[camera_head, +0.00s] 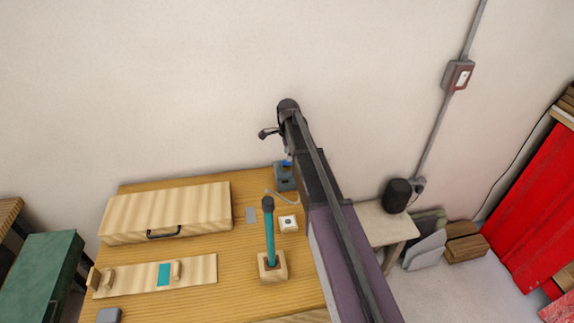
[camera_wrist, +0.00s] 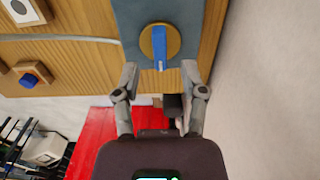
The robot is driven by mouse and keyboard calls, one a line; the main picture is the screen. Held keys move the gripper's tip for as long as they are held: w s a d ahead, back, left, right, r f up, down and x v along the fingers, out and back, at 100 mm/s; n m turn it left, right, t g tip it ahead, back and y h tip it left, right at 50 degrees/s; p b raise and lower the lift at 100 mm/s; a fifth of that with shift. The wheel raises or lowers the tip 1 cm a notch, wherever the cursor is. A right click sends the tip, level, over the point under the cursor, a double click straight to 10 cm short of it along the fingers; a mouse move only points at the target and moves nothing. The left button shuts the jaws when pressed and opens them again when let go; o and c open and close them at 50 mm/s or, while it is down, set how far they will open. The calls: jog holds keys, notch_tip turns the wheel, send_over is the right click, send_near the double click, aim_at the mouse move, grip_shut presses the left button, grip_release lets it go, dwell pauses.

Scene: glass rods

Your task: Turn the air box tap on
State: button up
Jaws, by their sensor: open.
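The air box (camera_wrist: 130,18) is a blue-grey box at the top middle of the wrist view. Its tap has a round brass-coloured disc (camera_wrist: 174,41) and a blue handle (camera_wrist: 159,47) lying along the picture's vertical. In the head view the grey box (camera_head: 285,182) stands at the back right of the wooden table, partly hidden by my arm. My gripper (camera_wrist: 159,76) is open and empty, its fingers apart just below the handle in the wrist view, one on each side of its line. I see no contact with the handle.
A pale tube (camera_wrist: 60,38) runs to the box. A teal rod (camera_head: 270,235) stands in a wooden block (camera_head: 273,270), near a white square piece (camera_head: 288,223). A wooden case (camera_head: 170,208) lies left. The wall (camera_head: 150,80) is close behind the table.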

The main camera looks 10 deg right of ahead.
aim_at(288, 163)
jog(key=shift+f+b, duration=1.4)
jog(key=shift+f, duration=0.25)
grip_shut()
jog(key=shift+a, duration=0.1)
